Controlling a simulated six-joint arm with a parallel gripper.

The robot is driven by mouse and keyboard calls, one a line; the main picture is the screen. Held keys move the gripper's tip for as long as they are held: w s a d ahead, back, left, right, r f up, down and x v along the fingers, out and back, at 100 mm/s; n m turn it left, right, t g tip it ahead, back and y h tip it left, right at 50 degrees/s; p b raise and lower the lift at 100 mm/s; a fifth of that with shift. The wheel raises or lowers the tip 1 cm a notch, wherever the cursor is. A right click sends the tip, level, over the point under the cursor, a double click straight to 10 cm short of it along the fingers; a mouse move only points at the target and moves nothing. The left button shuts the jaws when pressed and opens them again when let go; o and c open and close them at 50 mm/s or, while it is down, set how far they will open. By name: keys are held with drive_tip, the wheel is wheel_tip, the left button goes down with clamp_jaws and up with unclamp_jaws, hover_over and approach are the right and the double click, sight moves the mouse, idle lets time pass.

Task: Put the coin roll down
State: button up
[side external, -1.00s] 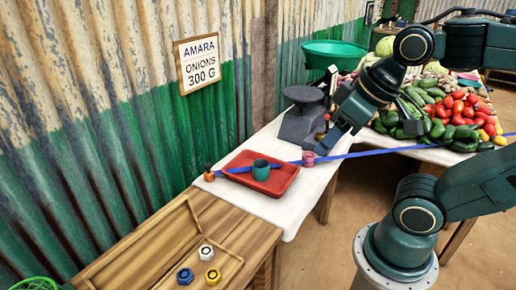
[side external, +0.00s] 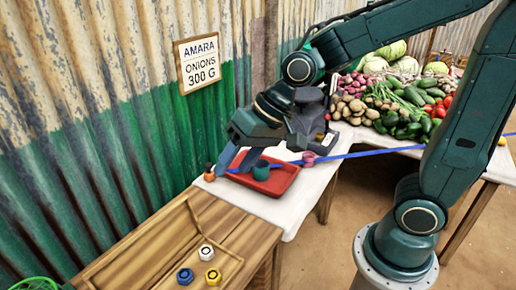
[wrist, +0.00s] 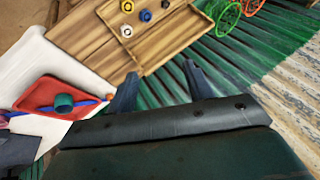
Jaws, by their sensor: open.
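My gripper (side external: 235,165) is open and empty, above the left part of the red tray (side external: 282,187); its two fingers show apart in the wrist view (wrist: 160,74). A teal cylinder (side external: 261,171) stands in the tray; it also shows in the wrist view (wrist: 64,102). A small orange and dark cylinder (side external: 209,173) stands at the table's left edge, beside the tray. A pink cylinder (side external: 308,158) stands right of the tray. I cannot tell which of these, if any, is the coin roll. Nothing shows between my fingers.
A blue strip (side external: 370,152) runs across the white table (side external: 262,212). A wooden tray (side external: 150,250) with white, blue and yellow hexagonal pieces lies at front left. A dark scale, partly hidden by my arm, and vegetables (side external: 400,105) stand behind. The corrugated wall (side external: 110,130) is close on the left.

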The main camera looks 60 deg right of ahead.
drive_tip(key=w+a+f+m+g+y, duration=0.1)
drive_tip(key=w+a+f+m+y, duration=0.25)
drive_tip(key=w+a+f, duration=0.35)
drive_tip(key=a+f+m+y, duration=0.1)
drive_tip(key=a+f+m, duration=0.3)
drive_tip(key=f+m, duration=0.1)
drive_tip(key=a+f+m+y, duration=0.2)
drive_tip(key=a+f+m, duration=0.2)
drive_tip(key=f, duration=0.4)
drive_tip(key=w+a+f+m+y, duration=0.1)
drive_tip(key=a+f+m+y, duration=0.1)
drive_tip(key=a+f+m, duration=0.3)
wheel_tip(320, 180, down, 2)
drive_tip(key=shift+f+m+t, duration=0.1)
drive_tip(key=shift+m+t, duration=0.2)
drive_tip(key=shift+m, duration=0.25)
drive_tip(key=shift+a+f+m, duration=0.1)
drive_tip(key=shift+f+m, duration=0.3)
drive_tip(key=shift+a, duration=0.1)
drive_tip(key=shift+x, duration=4.2)
drive_tip(key=shift+w, duration=0.1)
